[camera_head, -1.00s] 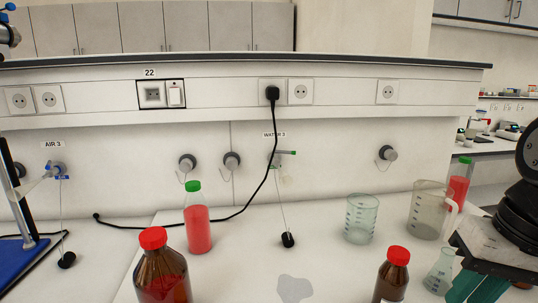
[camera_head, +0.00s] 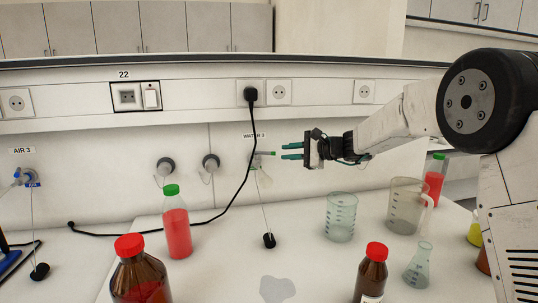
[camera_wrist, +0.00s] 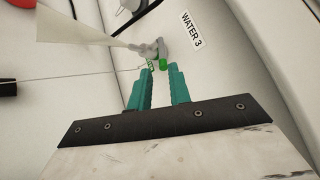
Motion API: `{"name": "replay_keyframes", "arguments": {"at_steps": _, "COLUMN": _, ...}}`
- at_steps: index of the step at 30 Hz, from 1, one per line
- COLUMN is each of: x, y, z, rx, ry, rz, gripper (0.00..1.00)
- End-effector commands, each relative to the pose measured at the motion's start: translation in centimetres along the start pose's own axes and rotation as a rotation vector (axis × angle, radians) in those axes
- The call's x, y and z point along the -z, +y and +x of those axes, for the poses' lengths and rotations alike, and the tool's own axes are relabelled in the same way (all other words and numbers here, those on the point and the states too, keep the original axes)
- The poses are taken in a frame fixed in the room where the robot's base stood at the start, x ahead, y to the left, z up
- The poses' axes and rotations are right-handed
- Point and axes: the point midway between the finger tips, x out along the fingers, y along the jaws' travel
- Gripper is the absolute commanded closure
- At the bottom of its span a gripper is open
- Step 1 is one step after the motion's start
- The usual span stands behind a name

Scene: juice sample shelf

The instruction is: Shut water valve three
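The water valve three (camera_head: 254,162) is a small grey wall tap under the "WATER 3" label (camera_head: 254,135), with a green-ended handle (camera_head: 265,153) pointing right. My gripper (camera_head: 284,151) reaches in from the right, its teal fingers level with the handle and just right of it. In the wrist view the fingers (camera_wrist: 159,72) are apart with nothing clamped between them. The valve (camera_wrist: 150,49) lies just beyond the fingertips, and its green handle end (camera_wrist: 163,64) shows at the gap. I cannot tell whether the fingers touch it.
A black cable (camera_head: 232,188) hangs from a plug close left of the valve. A red-juice bottle (camera_head: 177,232), brown bottles (camera_head: 371,272), a beaker (camera_head: 341,217), a jug (camera_head: 403,208) and a flask (camera_head: 418,267) stand on the bench. Bench space below the valve is mostly clear.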

Motion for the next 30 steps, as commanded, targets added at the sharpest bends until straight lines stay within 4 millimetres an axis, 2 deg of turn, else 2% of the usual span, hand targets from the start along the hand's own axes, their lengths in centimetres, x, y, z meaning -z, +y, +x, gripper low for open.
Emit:
{"name": "replay_keyframes", "arguments": {"at_steps": 5, "x": 0.6, "y": -0.2, "z": 1.8, "rx": 0.017, "ry": -0.002, "rz": 0.017, "gripper": 0.81}}
{"name": "replay_keyframes", "arguments": {"at_steps": 15, "x": 0.6, "y": -0.2, "z": 6.9, "rx": 0.015, "ry": -0.001, "rz": 0.015, "gripper": 0.81}}
{"name": "replay_keyframes", "arguments": {"at_steps": 21, "x": 0.5, "y": -0.2, "z": 8.2, "rx": 0.015, "ry": -0.001, "rz": 0.015, "gripper": 0.81}}
{"name": "replay_keyframes", "arguments": {"at_steps": 28, "x": 0.5, "y": -0.2, "z": 8.2, "rx": 0.015, "ry": 0.000, "rz": 0.015, "gripper": 0.81}}
{"name": "replay_keyframes", "arguments": {"at_steps": 29, "x": 0.5, "y": -0.2, "z": 8.2, "rx": 0.015, "ry": 0.000, "rz": 0.015, "gripper": 0.86}}
{"name": "replay_keyframes", "arguments": {"at_steps": 30, "x": 0.5, "y": -0.2, "z": 8.2, "rx": 0.015, "ry": 0.000, "rz": 0.015, "gripper": 0.97}}
